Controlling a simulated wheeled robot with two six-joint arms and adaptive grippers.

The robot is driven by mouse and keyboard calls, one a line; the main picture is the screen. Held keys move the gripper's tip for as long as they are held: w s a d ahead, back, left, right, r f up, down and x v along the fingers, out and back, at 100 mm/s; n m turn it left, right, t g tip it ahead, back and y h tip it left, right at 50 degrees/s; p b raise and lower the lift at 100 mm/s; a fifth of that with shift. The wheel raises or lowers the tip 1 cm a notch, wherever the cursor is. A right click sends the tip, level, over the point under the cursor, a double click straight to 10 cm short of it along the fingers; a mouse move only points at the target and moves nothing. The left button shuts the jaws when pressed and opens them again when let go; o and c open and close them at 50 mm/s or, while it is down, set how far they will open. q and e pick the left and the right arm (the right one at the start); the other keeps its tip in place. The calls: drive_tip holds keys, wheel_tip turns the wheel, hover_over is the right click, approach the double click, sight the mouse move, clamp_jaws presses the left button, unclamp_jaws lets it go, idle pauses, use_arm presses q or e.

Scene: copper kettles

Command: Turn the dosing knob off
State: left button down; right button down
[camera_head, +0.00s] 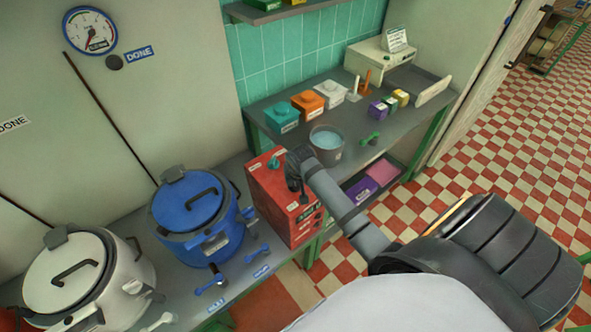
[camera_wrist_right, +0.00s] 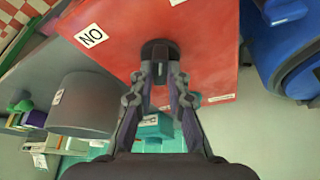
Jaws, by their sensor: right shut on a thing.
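The red dosing box (camera_head: 270,200) stands at the right end of the grey counter, next to the blue kettle. A dark round knob (camera_wrist_right: 159,46) sits on that face. My right gripper (camera_head: 302,194) reaches the box's right side. In the wrist view its two fingers (camera_wrist_right: 160,75) are closed on the dark knob, which they partly cover. The knob's pointer direction cannot be made out. My left gripper is not in view.
The blue kettle (camera_head: 188,208) and the white kettle (camera_head: 80,275) stand left of the box. A grey pot of water (camera_head: 327,145) stands behind it, with teal (camera_head: 281,117) and orange (camera_head: 308,103) containers farther back. Checkered floor lies to the right.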

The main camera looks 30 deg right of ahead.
drive_tip(key=shift+a+r+m+g+h+p, duration=0.1)
drive_tip(key=shift+m+g+h+p, duration=0.35)
drive_tip(key=shift+m+p, duration=1.1)
drive_tip(key=shift+w+m, duration=0.1)
drive_tip(key=shift+m, duration=0.15)
drive_tip(key=c, duration=1.3)
unclamp_jaws()
drive_tip(key=v, duration=1.1)
drive_tip(key=shift+s+a+r, duration=0.2)
drive_tip(key=shift+a+r, duration=0.05)
drive_tip(key=shift+r, duration=0.1)
drive_tip(key=shift+s, duration=0.1)
